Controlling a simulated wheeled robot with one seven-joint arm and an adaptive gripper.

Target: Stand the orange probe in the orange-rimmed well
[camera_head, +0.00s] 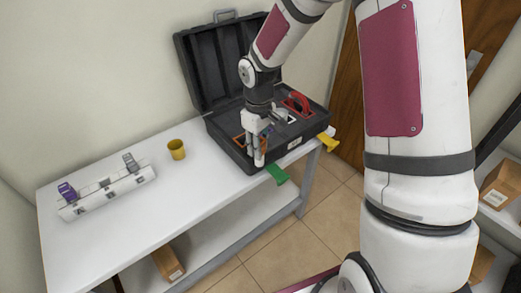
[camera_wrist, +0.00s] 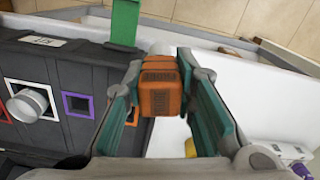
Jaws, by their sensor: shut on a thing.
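My gripper (camera_wrist: 160,98) is shut on the orange probe (camera_wrist: 158,76), whose ribbed block top shows between the fingers in the wrist view. The probe's lower part is hidden. In the head view my gripper (camera_head: 258,155) is over the front left part of the open black case (camera_head: 283,151). The orange-rimmed well (camera_head: 238,142) shows just left of my gripper, partly covered by it. In the wrist view only a bit of its orange rim (camera_wrist: 133,117) shows behind the left finger. I cannot tell how high the probe is above the case.
The case also has a purple-rimmed well (camera_wrist: 78,104) and a white-rimmed well (camera_wrist: 43,112) holding a round grey piece. A white rack (camera_head: 108,193) with purple and grey probes and a yellow cup (camera_head: 177,149) stand left on the table.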

